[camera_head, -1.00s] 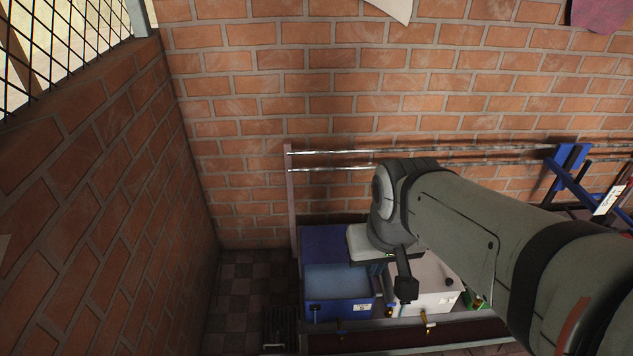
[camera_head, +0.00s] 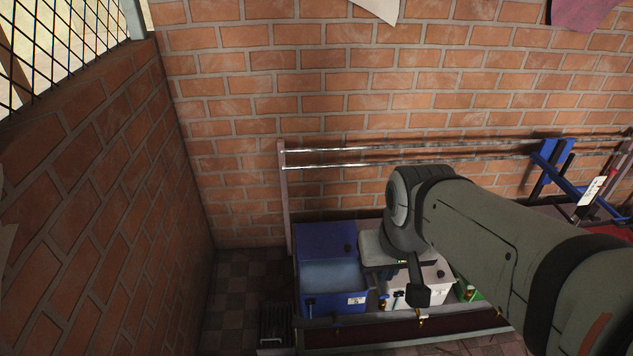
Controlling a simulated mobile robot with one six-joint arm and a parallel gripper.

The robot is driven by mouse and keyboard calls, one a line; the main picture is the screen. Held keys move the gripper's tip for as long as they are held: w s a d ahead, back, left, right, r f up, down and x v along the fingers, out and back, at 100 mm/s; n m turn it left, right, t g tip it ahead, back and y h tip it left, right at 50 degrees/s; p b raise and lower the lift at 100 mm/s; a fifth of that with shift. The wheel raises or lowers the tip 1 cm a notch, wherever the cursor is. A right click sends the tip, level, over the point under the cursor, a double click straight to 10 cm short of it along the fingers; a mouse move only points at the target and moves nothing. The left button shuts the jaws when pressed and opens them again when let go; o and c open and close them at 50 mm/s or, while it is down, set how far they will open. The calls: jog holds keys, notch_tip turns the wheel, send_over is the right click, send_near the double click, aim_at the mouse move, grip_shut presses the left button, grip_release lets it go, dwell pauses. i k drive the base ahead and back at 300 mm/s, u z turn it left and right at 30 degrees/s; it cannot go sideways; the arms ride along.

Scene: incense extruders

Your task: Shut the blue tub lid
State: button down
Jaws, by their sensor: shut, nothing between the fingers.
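The blue tub (camera_head: 332,304) stands low against the brick wall, left of my arm. Its lid (camera_head: 324,238) is a darker blue panel tilted up at the tub's back, so the tub is open and its pale blue inside shows. My gripper (camera_head: 418,295) is the dark end piece hanging below my wrist. It is shut and empty, to the right of the blue tub and in front of the white tub in the picture. It appears apart from the blue lid.
A white tub (camera_head: 437,284) stands right of the blue one, partly hidden by my arm. A green container (camera_head: 466,290) is further right. Metal rails (camera_head: 340,150) run along the wall above. A blue frame (camera_head: 555,170) stands at right. Tiled floor (camera_head: 235,290) is clear at left.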

aim_at(334, 239)
jog(key=z, duration=0.15)
jog(key=k, duration=0.35)
jog(key=u, duration=0.45)
jog(key=i, duration=1.25)
jog(key=z, duration=0.3)
